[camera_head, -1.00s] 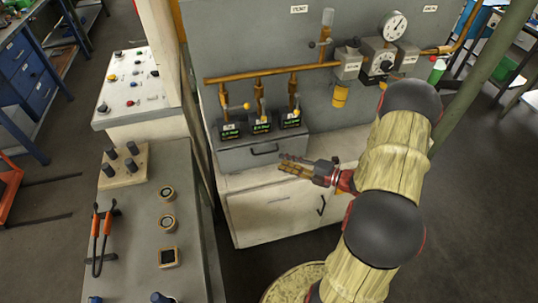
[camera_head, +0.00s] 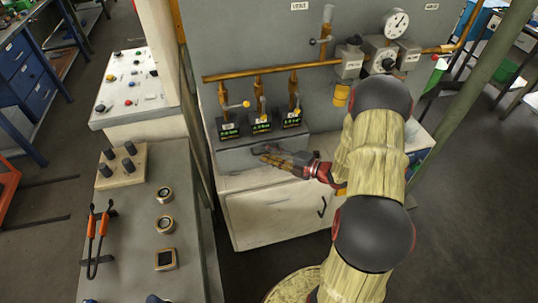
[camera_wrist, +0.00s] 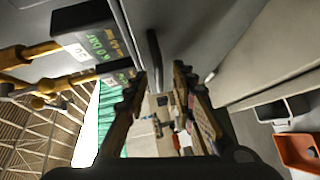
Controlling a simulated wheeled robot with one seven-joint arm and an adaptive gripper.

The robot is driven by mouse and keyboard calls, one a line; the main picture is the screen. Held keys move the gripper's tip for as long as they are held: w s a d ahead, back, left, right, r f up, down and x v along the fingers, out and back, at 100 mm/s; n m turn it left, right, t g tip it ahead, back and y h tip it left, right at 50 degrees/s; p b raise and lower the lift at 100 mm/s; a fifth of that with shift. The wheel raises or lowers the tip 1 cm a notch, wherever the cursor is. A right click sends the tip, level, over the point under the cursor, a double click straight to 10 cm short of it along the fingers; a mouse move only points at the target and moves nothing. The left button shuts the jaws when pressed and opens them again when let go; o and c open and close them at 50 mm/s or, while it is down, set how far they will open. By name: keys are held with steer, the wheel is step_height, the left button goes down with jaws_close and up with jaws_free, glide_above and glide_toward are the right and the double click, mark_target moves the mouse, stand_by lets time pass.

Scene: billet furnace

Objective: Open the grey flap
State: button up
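The grey flap (camera_head: 232,160) is the front of a grey box below three dark readouts, and it looks shut. My gripper (camera_head: 262,153) is in front of it and covers most of its black handle. In the wrist view, the flap (camera_wrist: 190,25) is a grey surface at the top, with the dark handle bar (camera_wrist: 154,55) standing out from it. The fingers of my gripper (camera_wrist: 157,82) are apart on either side of the handle's line. I cannot tell whether they touch the handle.
Brass levers (camera_head: 260,100) and pipes rise just above the flap. A pale cabinet (camera_head: 270,217) with a black handle stands below it. A control desk (camera_head: 165,225) is at the left. A green-grey post (camera_head: 470,90) slants at the right. Some dark floor is clear.

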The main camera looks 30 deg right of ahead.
steer(key=shift+c, duration=0.6)
jaws_close()
